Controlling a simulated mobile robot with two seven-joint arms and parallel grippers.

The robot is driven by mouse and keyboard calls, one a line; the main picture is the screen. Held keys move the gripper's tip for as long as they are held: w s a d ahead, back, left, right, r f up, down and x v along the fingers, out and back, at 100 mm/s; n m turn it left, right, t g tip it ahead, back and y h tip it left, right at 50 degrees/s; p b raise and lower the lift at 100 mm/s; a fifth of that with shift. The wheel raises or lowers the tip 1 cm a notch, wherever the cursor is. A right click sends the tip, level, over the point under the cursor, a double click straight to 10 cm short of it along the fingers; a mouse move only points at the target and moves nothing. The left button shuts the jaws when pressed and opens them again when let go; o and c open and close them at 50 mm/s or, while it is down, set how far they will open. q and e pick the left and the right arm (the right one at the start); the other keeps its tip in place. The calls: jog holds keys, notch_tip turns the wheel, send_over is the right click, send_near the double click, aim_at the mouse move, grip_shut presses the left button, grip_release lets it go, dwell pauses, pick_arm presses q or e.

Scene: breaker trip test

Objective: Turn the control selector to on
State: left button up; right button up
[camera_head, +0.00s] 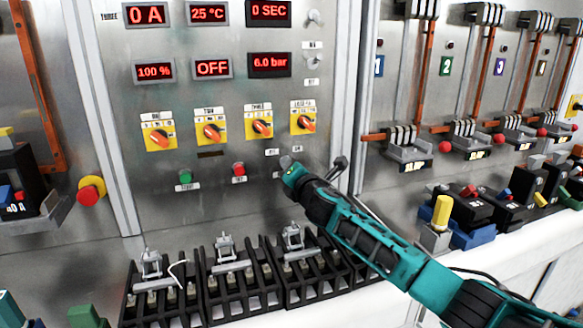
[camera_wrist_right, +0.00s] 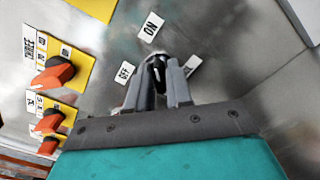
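The control selector (camera_wrist_right: 158,72) is a small dark knob on the metal panel, seen in the right wrist view between my fingertips. An ON label (camera_wrist_right: 151,27) is above it there and an OFF label (camera_wrist_right: 124,72) to its left; another label (camera_wrist_right: 192,66) on its right is partly covered. My right gripper (camera_wrist_right: 159,90) has its two grey fingers close against both sides of the knob. In the head view my right gripper (camera_head: 292,170) reaches the panel below the orange selectors and hides the knob, so its pointing direction is unclear. My left gripper is not in view.
Several orange selectors on yellow plates (camera_head: 160,138) sit above, under red displays (camera_head: 212,68). A green button (camera_head: 185,177) and a red button (camera_head: 239,169) are to the left. Black terminal blocks (camera_head: 232,285) line the shelf below. A yellow cylinder (camera_head: 442,212) stands right of my arm.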

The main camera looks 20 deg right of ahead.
jog(key=o, duration=0.3)
jog(key=shift+s, duration=0.1)
jog(key=s, duration=1.2)
jog(key=shift+s+d, duration=0.25)
jog(key=shift+s, duration=0.1)
